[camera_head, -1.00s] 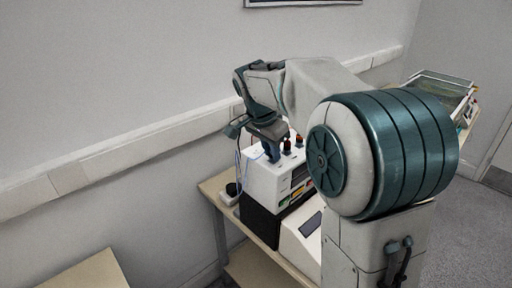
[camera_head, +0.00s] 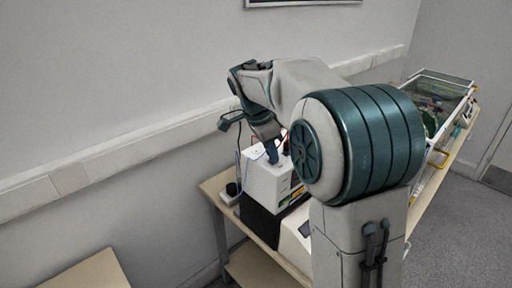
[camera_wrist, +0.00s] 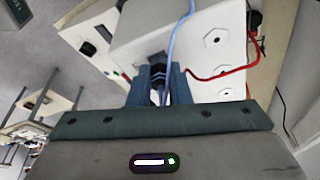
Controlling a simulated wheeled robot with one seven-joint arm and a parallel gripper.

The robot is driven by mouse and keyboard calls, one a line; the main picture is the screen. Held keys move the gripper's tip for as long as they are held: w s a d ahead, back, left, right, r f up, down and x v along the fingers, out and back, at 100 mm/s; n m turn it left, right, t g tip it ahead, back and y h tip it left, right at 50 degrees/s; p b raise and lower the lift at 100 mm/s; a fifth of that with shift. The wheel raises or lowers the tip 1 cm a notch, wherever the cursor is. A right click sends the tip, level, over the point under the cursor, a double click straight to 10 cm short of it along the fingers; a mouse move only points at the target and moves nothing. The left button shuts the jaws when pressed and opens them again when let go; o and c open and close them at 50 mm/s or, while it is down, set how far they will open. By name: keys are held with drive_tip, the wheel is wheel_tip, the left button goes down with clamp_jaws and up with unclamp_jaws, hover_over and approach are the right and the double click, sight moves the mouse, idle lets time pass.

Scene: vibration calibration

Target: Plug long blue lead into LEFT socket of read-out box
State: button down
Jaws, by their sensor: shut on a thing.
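My gripper (camera_wrist: 160,82) is shut on a dark plug with a blue lead (camera_wrist: 176,32), which runs up past the top of the wrist view. In the head view my gripper (camera_head: 271,154) is low over the top of a white box (camera_head: 262,183), which I take as the read-out box. The wrist view shows this box's white face (camera_wrist: 190,62) with hexagonal sockets, one (camera_wrist: 212,39) above and right of the jaws. The fingers hide the plug tip, so I cannot tell whether it is in a socket.
A red lead (camera_wrist: 232,71) curves beside the jaws toward the right. The white box stands on a black unit (camera_head: 258,222) on a wooden bench (camera_head: 213,184) near the wall. A tray of items (camera_head: 437,105) stands at the back right.

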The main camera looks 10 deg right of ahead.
drive_tip(key=shift+w+m+g+p, duration=0.1)
drive_tip(key=shift+m+g+p, duration=0.45)
drive_tip(key=shift+m, duration=1.15)
drive_tip(key=shift+m, duration=0.5)
drive_tip(key=shift+w+m+g+p, duration=0.15)
drive_tip(key=shift+m+g+p, duration=0.55)
drive_tip(key=shift+m, duration=1)
drive_tip(key=c, duration=1.3)
unclamp_jaws()
drive_tip(key=shift+o, duration=0.2)
drive_tip(key=shift+r, duration=0.15)
